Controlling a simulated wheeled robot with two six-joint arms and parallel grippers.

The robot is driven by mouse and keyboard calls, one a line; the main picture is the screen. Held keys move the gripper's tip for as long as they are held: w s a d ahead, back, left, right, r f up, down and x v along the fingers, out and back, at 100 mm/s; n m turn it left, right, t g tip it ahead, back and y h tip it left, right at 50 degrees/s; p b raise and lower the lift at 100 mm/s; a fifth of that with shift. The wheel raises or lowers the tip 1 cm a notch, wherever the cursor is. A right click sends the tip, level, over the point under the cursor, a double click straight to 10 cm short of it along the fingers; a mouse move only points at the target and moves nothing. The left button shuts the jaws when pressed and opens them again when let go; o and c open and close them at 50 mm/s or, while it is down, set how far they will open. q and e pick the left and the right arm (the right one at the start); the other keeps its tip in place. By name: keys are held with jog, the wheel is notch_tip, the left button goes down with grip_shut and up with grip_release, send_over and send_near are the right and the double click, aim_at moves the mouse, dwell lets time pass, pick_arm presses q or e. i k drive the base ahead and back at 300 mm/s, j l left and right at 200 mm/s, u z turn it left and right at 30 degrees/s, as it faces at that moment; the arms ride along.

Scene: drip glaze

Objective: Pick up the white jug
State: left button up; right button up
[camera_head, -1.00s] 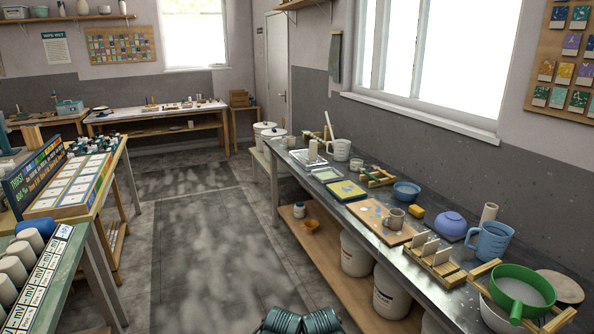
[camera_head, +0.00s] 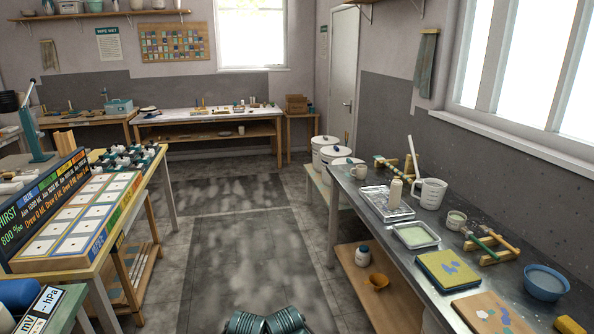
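The white jug (camera_head: 429,193) stands upright on the metal workbench (camera_head: 437,277) along the right wall, in the right part of the head view. It has a spout and a handle, and nothing covers it. Neither of my grippers can be made out. Only dark ribbed parts, apparently my own, show at the bottom middle edge, well away from the jug.
The floor aisle (camera_head: 236,240) is clear.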

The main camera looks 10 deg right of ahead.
aim_at(433, 191)
jog(key=i+u, duration=0.2)
jog(key=i, duration=0.4)
jog(key=i+u, duration=0.2)
jog(key=i, duration=0.4)
jog(key=i+l+u, duration=0.2)
jog(key=i, duration=0.4)
jog(key=i+u, duration=0.1)
jog(key=i, duration=0.55)
jog(key=z, duration=3.7)
